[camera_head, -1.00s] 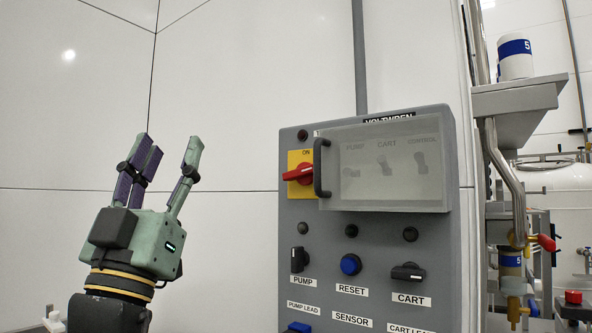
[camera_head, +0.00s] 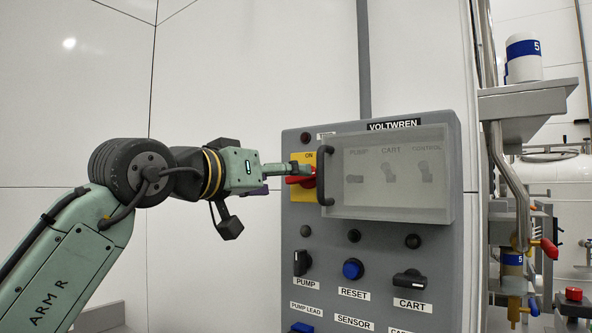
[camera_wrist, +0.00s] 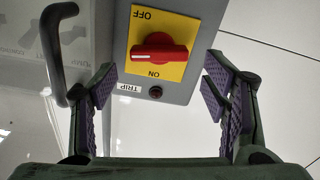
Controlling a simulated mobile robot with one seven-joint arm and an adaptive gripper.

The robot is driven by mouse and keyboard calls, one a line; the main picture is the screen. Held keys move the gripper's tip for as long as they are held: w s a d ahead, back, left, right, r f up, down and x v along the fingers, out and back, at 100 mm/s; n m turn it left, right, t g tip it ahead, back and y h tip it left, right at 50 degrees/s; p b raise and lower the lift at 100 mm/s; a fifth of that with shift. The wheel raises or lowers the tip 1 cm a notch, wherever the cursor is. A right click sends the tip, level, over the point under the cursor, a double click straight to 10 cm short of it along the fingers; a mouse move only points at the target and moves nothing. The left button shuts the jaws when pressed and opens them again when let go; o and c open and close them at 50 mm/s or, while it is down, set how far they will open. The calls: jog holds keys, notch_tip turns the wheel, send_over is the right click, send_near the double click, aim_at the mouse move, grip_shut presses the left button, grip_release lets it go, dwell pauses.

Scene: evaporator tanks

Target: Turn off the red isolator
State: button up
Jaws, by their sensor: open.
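The red isolator (camera_wrist: 158,52) is a red rotary handle on a yellow plate marked ON and OFF. In the wrist view its handle lies across the picture, between the two words. It also shows in the head view (camera_head: 302,178), partly hidden by my gripper. My gripper (camera_wrist: 157,95) is open, its purple-padded fingers apart on either side of the yellow plate in the wrist view, with nothing between them. In the head view my gripper (camera_head: 280,172) reaches in from the left, its fingers close to the handle; I cannot tell whether they touch it.
A grey control panel (camera_head: 380,275) carries the isolator, knobs and a blue reset button (camera_head: 353,269). A clear cover (camera_head: 392,185) with a dark pull handle (camera_head: 325,175) sits just right of the isolator. Left of the panel is bare wall and free room.

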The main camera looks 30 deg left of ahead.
jog(key=shift+w+d+p, duration=0.15)
jog(key=shift+w+p, duration=0.15)
jog(key=shift+w, duration=1)
jog(key=shift+w+d+p, duration=0.1)
jog(key=shift+w+p, duration=0.2)
jog(key=shift+w, duration=0.95)
jog(key=shift+c, duration=0.5)
jog(key=c, duration=0.8)
jog(key=shift+d+r+m+p, duration=0.15)
jog(key=shift+m+p, duration=0.55)
jog(key=shift+m, duration=0.7)
jog(key=o, duration=0.9)
